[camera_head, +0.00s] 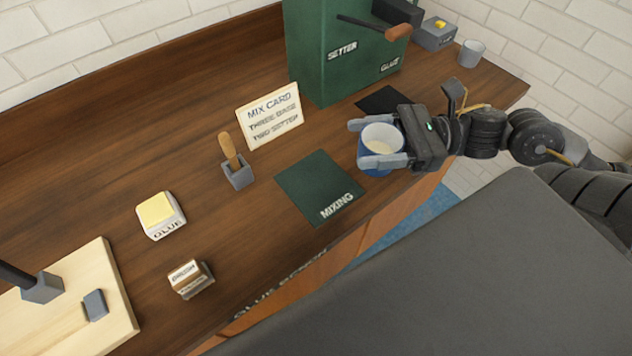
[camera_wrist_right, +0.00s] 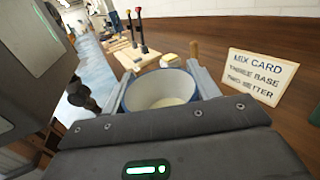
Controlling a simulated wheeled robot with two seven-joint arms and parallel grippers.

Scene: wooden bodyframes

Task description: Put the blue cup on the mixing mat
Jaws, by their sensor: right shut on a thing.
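The blue cup (camera_head: 381,150) is held between the fingers of my right gripper (camera_head: 372,141), to the right of the mixing mat. It looks upright, with a pale content inside. It also shows in the right wrist view (camera_wrist_right: 160,92) between both fingers. I cannot tell whether its base touches the table. The mixing mat (camera_head: 310,183) is a dark green square with the word MIXING, lying bare on the wooden table. My left gripper is not in view.
The green setter machine (camera_head: 335,60) stands at the back with a black mat (camera_head: 383,101) before it. The glue block (camera_head: 160,215) is left. A white-grey cup (camera_head: 471,54) stands far right.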

